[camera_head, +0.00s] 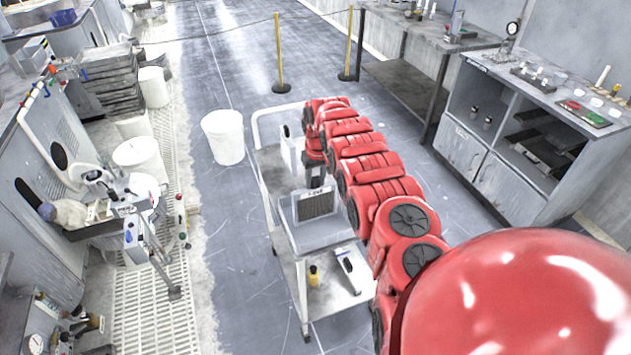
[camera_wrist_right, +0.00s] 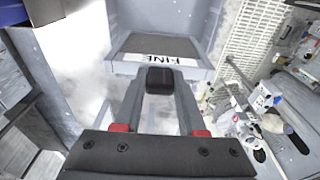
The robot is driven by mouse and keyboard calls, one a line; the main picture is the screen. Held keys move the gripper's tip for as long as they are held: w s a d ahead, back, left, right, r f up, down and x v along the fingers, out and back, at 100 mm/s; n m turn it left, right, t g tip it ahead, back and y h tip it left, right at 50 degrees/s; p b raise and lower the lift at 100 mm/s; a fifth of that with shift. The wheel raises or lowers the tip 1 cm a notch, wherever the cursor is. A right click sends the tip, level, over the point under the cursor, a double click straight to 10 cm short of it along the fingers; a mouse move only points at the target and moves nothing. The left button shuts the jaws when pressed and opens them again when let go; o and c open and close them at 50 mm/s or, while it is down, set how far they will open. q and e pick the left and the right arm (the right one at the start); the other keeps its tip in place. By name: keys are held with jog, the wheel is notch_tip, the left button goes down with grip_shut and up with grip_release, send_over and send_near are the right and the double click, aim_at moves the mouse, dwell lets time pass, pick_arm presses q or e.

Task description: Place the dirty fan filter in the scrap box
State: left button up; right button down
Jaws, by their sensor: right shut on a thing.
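The fan filter (camera_head: 317,205) is a dark grey panel in a pale frame, with a white label strip along its top edge. In the right wrist view the filter (camera_wrist_right: 158,45) has the label upside down, reading "FINE". No scrap box label is readable. My left gripper is out of view.
The grey cart (camera_head: 264,150) has a lower shelf with a yellow-capped bottle (camera_head: 314,275) and a pale tool (camera_head: 347,272). A white bin (camera_head: 223,138) stands left of the cart. Benches line both sides. Yellow posts (camera_head: 280,60) stand behind.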

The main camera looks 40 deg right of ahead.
jog(key=shift+s+f, duration=0.15)
jog(key=shift+f, duration=0.55)
jog(key=shift+f, duration=0.2)
jog(key=c, duration=0.5)
grip_release()
jog(key=shift+r, duration=0.1)
